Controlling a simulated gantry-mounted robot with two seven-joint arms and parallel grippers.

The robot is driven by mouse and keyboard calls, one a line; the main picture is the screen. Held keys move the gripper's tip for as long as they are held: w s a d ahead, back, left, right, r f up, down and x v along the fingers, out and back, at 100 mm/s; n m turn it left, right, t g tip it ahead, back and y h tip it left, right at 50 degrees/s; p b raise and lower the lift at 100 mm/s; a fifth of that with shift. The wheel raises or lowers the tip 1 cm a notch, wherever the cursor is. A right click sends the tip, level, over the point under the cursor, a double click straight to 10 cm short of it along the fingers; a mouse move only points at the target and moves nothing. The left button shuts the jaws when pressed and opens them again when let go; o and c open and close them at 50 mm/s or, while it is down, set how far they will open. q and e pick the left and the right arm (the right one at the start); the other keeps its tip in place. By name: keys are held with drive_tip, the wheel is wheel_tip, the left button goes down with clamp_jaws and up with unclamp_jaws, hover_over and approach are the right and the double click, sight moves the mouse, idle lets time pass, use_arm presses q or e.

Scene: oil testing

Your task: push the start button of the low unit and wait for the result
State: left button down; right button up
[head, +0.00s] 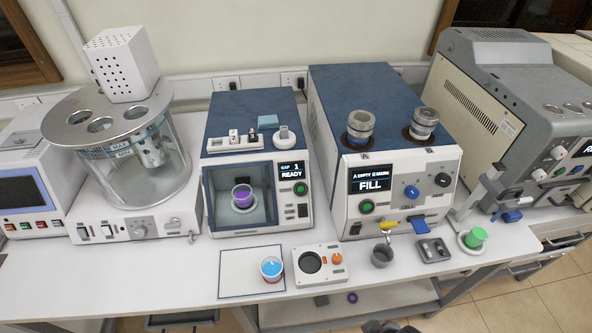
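The low unit (245,130) is a blue-topped cabinet left of the bench's centre. Its small display (291,172) reads READY, with a line above that looks like "GAP 1". A green button (302,188) sits below the display, with a dark switch (303,210) under it. Behind the clear front window (214,211), a cup with purple contents (243,195) stands inside the chamber. Neither of my grippers can be made out, and nothing touches the green button.
A taller blue-topped unit (350,90) stands right of it, its display reading FILL. A glass bath (165,165) stands left. In front are a cup with blue contents (271,266), a small white device (333,252) and a grey cup (381,256). The front left bench is clear.

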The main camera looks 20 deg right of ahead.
clamp_jaws()
idle(1.7)
